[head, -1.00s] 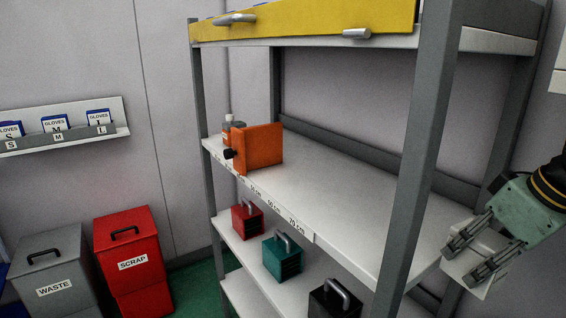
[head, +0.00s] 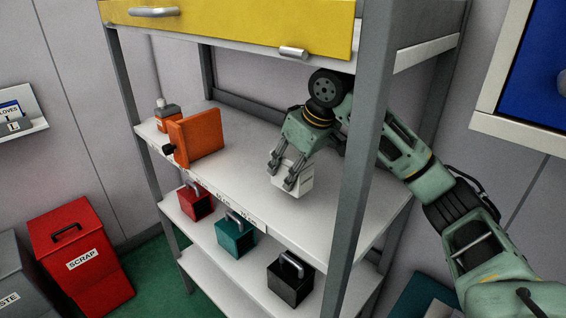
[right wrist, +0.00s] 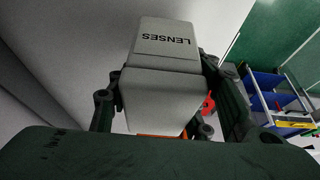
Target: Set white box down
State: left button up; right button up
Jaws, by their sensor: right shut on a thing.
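The white box (head: 295,181) is in my right gripper (head: 288,178), over the right part of the middle shelf (head: 232,187). The fingers are shut on its sides. I cannot tell whether its underside touches the shelf. In the right wrist view the white box (right wrist: 165,80) shows the label LENSES and sits between the fingers of the right gripper (right wrist: 165,100). My left gripper is not in view.
A grey post (head: 355,180) stands in front of my right arm. A yellow-fronted shelf (head: 235,30) is above. Red, teal and black boxes (head: 290,280) sit below.

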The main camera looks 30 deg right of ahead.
aim_at(285, 176)
jog(key=shift+w+a+r+p, duration=0.1)
jog(key=shift+w+a+p, duration=0.1)
jog(key=shift+w, duration=0.35)
jog(key=shift+w+a+r+p, duration=0.1)
jog(key=shift+w+a+p, duration=0.05)
jog(key=shift+w, duration=0.35)
jog(key=shift+w+f, duration=0.2)
jog(key=shift+f, duration=0.1)
notch_tip(285, 176, down, 3)
jog(key=shift+f+p, duration=0.1)
jog(key=shift+p, duration=0.95)
jog(key=shift+f, duration=0.15)
jog(key=o, duration=1.2)
jog(key=shift+f, duration=0.1)
jog(key=shift+o, duration=0.3)
